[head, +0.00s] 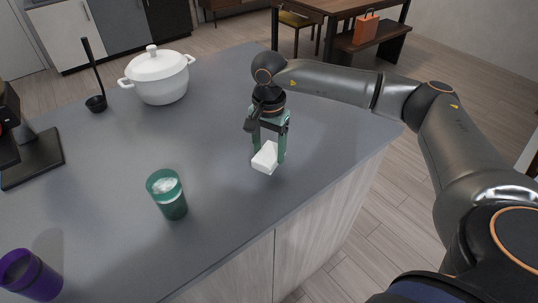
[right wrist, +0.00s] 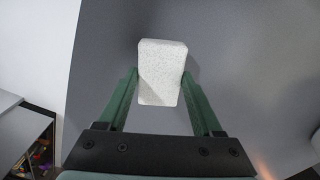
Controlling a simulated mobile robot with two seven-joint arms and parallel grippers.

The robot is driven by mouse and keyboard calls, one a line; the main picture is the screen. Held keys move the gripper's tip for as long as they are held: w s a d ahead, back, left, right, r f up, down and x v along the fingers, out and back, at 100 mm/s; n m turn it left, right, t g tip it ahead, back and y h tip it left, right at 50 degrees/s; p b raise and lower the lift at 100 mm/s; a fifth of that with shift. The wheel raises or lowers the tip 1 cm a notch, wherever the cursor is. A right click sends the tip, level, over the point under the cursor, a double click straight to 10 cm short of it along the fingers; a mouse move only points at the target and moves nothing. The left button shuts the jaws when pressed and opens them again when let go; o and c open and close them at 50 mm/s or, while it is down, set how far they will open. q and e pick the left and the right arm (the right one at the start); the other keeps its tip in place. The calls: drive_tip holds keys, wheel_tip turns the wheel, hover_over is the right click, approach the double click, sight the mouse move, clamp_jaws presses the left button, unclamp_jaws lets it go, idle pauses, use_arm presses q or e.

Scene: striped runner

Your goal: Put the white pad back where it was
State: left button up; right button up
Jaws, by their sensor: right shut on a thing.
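The white pad (head: 265,158) is a small white block over the right part of the grey counter in the head view. My right gripper (head: 267,156) is shut on it, with one green finger on each side. In the right wrist view the speckled pad (right wrist: 162,72) sits between the fingertips of the right gripper (right wrist: 160,85). I cannot tell whether the pad touches the counter or hangs just above it. My left gripper does not show in either view.
On the grey counter (head: 215,110) stand a green cup (head: 168,200), a purple cup (head: 30,278), a white lidded pot (head: 158,78) and a black ladle (head: 95,85). A black appliance (head: 30,155) is at the left. The counter between cup and pad is clear.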

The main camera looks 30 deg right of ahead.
sight(269, 153)
drive_tip(key=shift+f, duration=1.25)
drive_tip(key=shift+f, duration=0.2)
drive_tip(key=o, duration=1.3)
drive_tip(key=shift+r, duration=0.15)
wheel_tip(269, 153, up, 12)
drive_tip(key=shift+r, duration=0.1)
